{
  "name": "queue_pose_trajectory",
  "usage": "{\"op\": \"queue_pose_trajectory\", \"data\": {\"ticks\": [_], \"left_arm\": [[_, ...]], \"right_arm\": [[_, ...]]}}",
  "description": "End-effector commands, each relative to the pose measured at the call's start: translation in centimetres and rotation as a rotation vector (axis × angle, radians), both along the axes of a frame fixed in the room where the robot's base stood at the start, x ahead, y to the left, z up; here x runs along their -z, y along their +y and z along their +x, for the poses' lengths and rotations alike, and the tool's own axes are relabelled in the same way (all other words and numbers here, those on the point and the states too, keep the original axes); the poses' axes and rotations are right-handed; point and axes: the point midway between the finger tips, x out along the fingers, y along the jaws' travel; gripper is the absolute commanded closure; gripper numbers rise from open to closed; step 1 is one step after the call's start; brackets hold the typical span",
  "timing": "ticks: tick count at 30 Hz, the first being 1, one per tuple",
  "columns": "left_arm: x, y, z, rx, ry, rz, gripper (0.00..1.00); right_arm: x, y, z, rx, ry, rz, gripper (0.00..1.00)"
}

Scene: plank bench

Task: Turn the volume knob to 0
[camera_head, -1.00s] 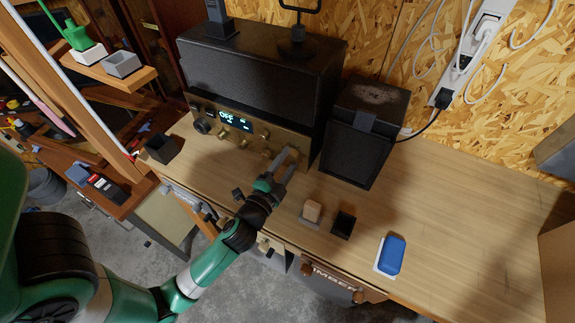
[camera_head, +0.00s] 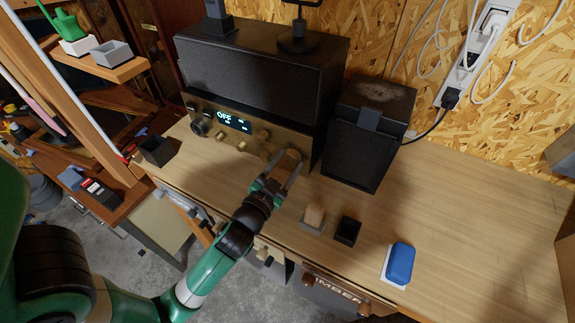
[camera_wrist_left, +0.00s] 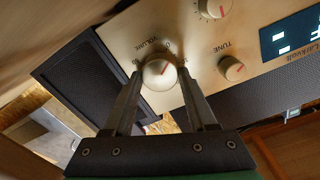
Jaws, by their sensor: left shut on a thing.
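The volume knob (camera_wrist_left: 159,74) is a round cream knob with a red pointer line, on the tan front panel of the radio (camera_head: 262,85). In the left wrist view, the word VOLUME and a small scale stand just above it, and the red line slants to the upper right. My left gripper (camera_head: 290,157) is at the right end of the panel, shut on the knob with one finger on each side (camera_wrist_left: 159,82). In the head view the fingers mostly hide the knob. The display (camera_head: 232,121) reads OFF. My right gripper is not in view.
A TUNE knob (camera_wrist_left: 232,68) and another knob (camera_wrist_left: 214,8) are close beside the held knob. A black speaker (camera_head: 367,135) stands right of the radio. A blue sponge-like block (camera_head: 399,263) and a small black box (camera_head: 347,230) lie on the bench. The right bench is mostly clear.

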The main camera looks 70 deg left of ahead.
Motion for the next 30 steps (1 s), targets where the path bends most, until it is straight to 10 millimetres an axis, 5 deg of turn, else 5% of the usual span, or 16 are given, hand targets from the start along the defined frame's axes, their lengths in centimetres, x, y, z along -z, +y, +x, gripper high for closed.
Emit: {"op": "queue_pose_trajectory", "data": {"ticks": [17,18,22,30], "left_arm": [[0.02,0.02,-0.01,0.0,-0.022,-0.027,0.98],[0.02,0.02,-0.01,0.0,-0.022,-0.027,0.37],[0.01,0.02,0.0,0.0,-0.021,-0.027,0.14],[0.02,-0.01,-0.02,0.0,-0.021,-0.027,0.13]], "right_arm": [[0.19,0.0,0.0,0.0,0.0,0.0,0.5],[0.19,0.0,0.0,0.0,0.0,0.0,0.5],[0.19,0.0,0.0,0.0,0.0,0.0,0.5],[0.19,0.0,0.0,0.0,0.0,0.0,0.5]]}}
